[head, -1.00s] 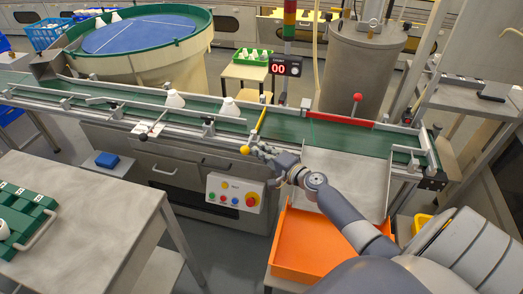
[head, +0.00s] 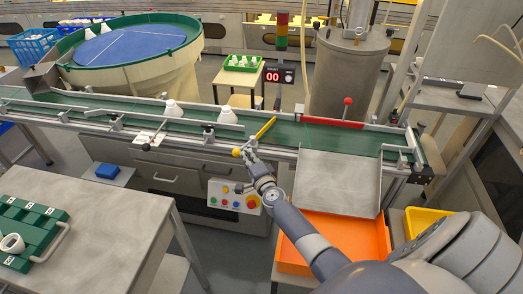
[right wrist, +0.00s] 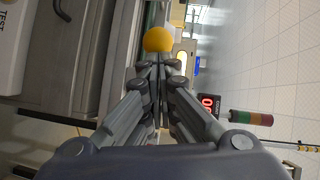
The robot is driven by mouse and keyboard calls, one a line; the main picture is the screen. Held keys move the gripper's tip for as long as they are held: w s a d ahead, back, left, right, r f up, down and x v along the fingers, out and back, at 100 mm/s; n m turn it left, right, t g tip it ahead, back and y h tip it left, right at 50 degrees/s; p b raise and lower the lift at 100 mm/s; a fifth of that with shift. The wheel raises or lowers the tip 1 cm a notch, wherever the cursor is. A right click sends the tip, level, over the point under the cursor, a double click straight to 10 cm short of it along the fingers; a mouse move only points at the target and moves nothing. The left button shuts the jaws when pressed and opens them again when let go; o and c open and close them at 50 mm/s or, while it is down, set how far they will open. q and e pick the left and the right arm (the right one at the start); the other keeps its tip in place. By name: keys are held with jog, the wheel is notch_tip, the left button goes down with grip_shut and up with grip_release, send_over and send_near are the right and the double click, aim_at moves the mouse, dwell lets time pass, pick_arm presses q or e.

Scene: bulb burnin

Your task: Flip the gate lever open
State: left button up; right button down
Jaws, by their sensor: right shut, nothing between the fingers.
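The gate lever has a yellow ball knob (head: 236,152) at the conveyor's near edge. A yellow bar (head: 265,128) lies diagonally across part of the green belt, its far end pointing back and right. My right gripper (head: 247,159) is just right of the knob. In the right wrist view, the right fingers (right wrist: 158,68) are closed together with nothing between them. Their tips meet the edge of the yellow knob (right wrist: 158,39); whether they touch it or are just short of it, I cannot tell. My left gripper is not in view.
White bulbs (head: 227,115) stand on the belt left of the bar. A red bar (head: 332,122) with a red knob (head: 348,101) lies along the belt's far side. A metal chute (head: 340,180) and orange bin (head: 340,232) lie right. A button panel (head: 233,196) is below.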

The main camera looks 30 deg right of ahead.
aim_at(237, 154)
jog(key=w+a+m+g+h, duration=0.1)
jog(key=h, duration=0.1)
jog(key=w+a+m+h, duration=0.1)
jog(key=w+m+h, duration=0.1)
jog(key=shift+a+m+g+h+b, duration=0.25)
jog(key=shift+m+g+h+b, duration=0.05)
jog(key=shift+g+h, duration=0.1)
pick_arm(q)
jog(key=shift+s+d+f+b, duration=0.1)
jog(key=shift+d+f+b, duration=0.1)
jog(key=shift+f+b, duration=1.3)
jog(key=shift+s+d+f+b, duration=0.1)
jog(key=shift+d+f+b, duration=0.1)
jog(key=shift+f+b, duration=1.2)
pick_arm(e)
jog(key=w+a, duration=0.1)
jog(key=w, duration=0.7)
jog(key=shift+w, duration=0.4)
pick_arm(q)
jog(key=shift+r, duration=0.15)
pick_arm(e)
jog(key=shift+a, duration=0.1)
